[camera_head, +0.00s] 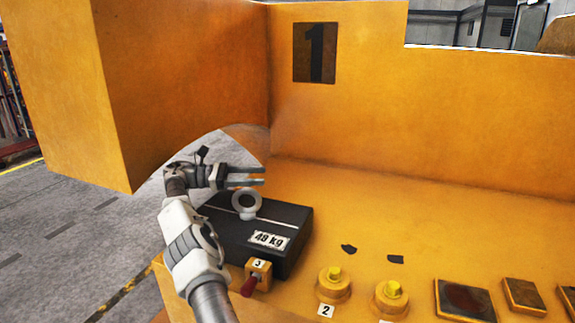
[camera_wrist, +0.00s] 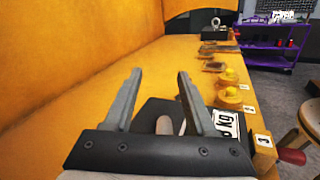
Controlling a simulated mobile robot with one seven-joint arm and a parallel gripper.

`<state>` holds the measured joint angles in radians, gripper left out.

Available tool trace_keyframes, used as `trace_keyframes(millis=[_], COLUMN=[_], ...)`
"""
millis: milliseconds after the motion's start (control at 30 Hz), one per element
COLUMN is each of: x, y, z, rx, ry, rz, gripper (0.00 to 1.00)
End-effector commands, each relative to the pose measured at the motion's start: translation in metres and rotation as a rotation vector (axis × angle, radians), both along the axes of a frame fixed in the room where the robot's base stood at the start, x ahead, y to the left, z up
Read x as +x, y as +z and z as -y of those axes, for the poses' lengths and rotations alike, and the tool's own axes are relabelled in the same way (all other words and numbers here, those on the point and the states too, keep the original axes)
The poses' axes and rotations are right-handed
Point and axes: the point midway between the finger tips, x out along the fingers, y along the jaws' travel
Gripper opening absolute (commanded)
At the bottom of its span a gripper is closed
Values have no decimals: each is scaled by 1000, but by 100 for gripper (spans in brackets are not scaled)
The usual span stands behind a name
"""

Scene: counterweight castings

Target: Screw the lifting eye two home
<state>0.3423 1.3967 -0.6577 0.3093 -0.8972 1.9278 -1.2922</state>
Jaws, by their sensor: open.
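A grey ring-shaped lifting eye (camera_head: 246,203) stands on a black casting (camera_head: 290,222) labelled 48 kg; no number shows on the eye. My gripper (camera_head: 262,176) is open, with its fingers pointing right, just above and behind the eye in the head view. The jaws look empty. In the wrist view my gripper (camera_wrist: 159,72) shows two spread fingers over the black casting (camera_wrist: 160,108). A pale shape lies low between them; I cannot tell if it is the eye. How deep the eye's thread sits is not visible.
A red-handled switch (camera_head: 258,272) marked 3 sits in front of the casting. Yellow knobs (camera_head: 334,284) and dark plates (camera_head: 464,300) line the ledge to the right. The orange wall (camera_head: 420,110) rises behind. Another black block with a ring (camera_wrist: 215,30) stands far off in the wrist view.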

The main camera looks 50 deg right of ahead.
Motion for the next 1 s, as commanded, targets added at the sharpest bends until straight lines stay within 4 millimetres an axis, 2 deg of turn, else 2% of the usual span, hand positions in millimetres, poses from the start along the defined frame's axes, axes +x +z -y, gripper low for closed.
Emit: trace_keyframes(millis=[33,400,667,1000], x=[-2,-21,-44,-85], y=[-6,4,22,48], z=[0,4,11,24], rx=[0,4,5,5], ry=[-1,-1,-1,-2], rz=[-3,-1,-1,-1], gripper=[57,57,57,57])
